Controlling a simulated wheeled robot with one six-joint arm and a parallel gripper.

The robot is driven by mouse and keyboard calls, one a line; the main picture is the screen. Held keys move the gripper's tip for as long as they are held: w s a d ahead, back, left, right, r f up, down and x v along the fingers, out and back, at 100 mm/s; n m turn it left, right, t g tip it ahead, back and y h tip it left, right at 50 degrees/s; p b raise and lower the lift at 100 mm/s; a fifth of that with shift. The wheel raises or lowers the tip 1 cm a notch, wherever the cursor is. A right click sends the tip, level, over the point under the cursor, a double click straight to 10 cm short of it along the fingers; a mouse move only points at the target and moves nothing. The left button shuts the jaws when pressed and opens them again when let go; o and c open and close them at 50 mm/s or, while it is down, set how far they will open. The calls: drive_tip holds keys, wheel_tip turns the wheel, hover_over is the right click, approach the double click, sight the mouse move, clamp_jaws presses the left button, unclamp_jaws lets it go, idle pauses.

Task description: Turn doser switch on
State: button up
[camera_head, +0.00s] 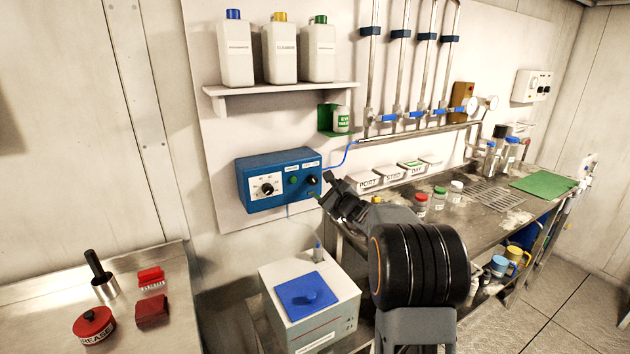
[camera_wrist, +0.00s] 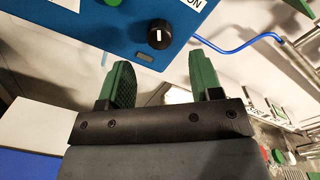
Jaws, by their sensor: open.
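The doser is a blue box (camera_head: 262,204) on the white wall panel, with a white dial, a green button (camera_head: 293,180) and a small black rotary switch (camera_head: 312,180) on its front. In the wrist view the black switch (camera_wrist: 159,35) has a white pointer mark running roughly up and down the picture. Part of an "ON" label (camera_wrist: 194,3) shows above right of it. A small dull rectangle is below it. My gripper (camera_head: 323,187) is at the doser's right side. In the wrist view its green fingers (camera_wrist: 161,70) are apart and empty, just short of the switch.
A blue tube (camera_head: 345,158) runs from the doser's right side. Labelled white boxes (camera_head: 363,183) and jars stand on the bench to the right. A white box with a blue lid (camera_head: 303,295) is below. A bottle shelf (camera_head: 282,90) is above.

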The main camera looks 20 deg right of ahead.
sight(314, 182)
drive_tip(key=shift+w+a+p, duration=0.15)
drive_tip(key=shift+w+p, duration=0.1)
drive_tip(key=shift+w, duration=0.7)
drive_tip(key=shift+w+a+p, duration=0.2)
drive_tip(key=shift+w, duration=0.8)
drive_tip(key=shift+w+a+p, duration=0.15)
drive_tip(key=shift+w+p, duration=0.1)
drive_tip(key=shift+w, duration=0.7)
drive_tip(key=c, duration=0.9)
